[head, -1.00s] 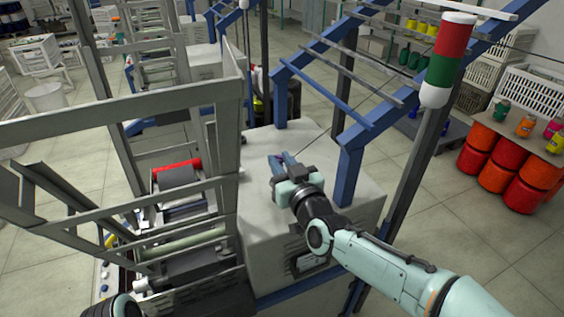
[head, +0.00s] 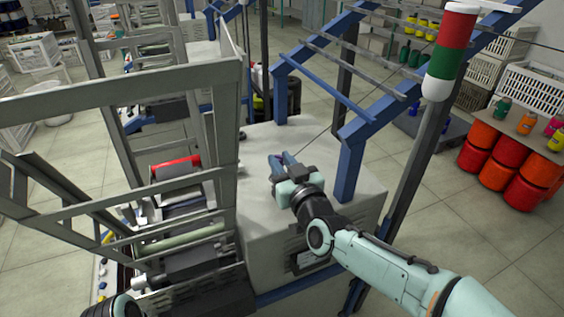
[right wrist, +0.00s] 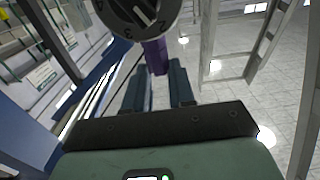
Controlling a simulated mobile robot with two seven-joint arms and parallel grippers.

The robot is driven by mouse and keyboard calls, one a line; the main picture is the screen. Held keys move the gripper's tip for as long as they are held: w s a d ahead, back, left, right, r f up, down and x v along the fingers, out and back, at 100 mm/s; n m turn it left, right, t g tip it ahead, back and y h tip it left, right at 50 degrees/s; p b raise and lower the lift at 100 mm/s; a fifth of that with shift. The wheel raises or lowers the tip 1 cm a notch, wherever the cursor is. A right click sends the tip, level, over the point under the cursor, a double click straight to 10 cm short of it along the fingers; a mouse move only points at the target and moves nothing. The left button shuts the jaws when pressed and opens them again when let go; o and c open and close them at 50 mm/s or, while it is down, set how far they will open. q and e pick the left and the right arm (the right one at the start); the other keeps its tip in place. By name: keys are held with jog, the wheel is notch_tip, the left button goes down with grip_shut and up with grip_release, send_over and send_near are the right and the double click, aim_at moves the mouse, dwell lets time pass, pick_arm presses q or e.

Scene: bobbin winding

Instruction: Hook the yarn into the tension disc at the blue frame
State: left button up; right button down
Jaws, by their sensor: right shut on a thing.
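My right gripper (head: 282,161) is over the pale top of the machine cabinet, left of the blue frame (head: 350,165). It is shut on the yarn; a purple piece (right wrist: 156,56) shows between its two blue-grey fingers in the right wrist view. A thin dark strand of yarn (head: 318,139) runs from near the gripper up right towards the blue frame. A black numbered dial (right wrist: 138,14), apparently of the tension disc, is just beyond the fingertips in the right wrist view. Whether the yarn touches the disc cannot be told. My left gripper is not in view.
The cabinet (head: 270,225) stands under my right gripper. Grey machine framework (head: 228,120) rises close on its left, with a red roller (head: 175,168) inside. A red, white and green signal light (head: 450,50) stands at right. Red drums (head: 490,160) and crates are farther right.

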jog(key=shift+f+b, duration=1.2)
jog(key=shift+f, duration=0.3)
jog(key=shift+r, duration=0.1)
jog(key=shift+s+a, duration=0.1)
jog(key=shift+s+a+r+p, duration=0.1)
jog(key=shift+s+a+p, duration=0.2)
jog(key=shift+a+p, duration=0.5)
jog(key=shift+s+a+r+p, duration=0.1)
jog(key=shift+s+a+p, duration=0.15)
jog(key=shift+a, duration=0.25)
jog(key=shift+s+a+f+p, duration=0.1)
jog(key=shift+s+a+p, duration=0.05)
jog(key=shift+a+p, duration=0.25)
jog(key=shift+s+a+r+p, duration=0.1)
jog(key=shift+s+a+p, duration=0.15)
jog(key=shift+a, duration=0.3)
jog(key=shift+s+a+r+p, duration=0.1)
jog(key=shift+a+r+p, duration=0.1)
jog(key=shift+r+p, duration=0.95)
jog(key=shift+s+a+r+p, duration=0.1)
jog(key=shift+a+r+p, duration=0.1)
jog(key=shift+r+p, duration=0.95)
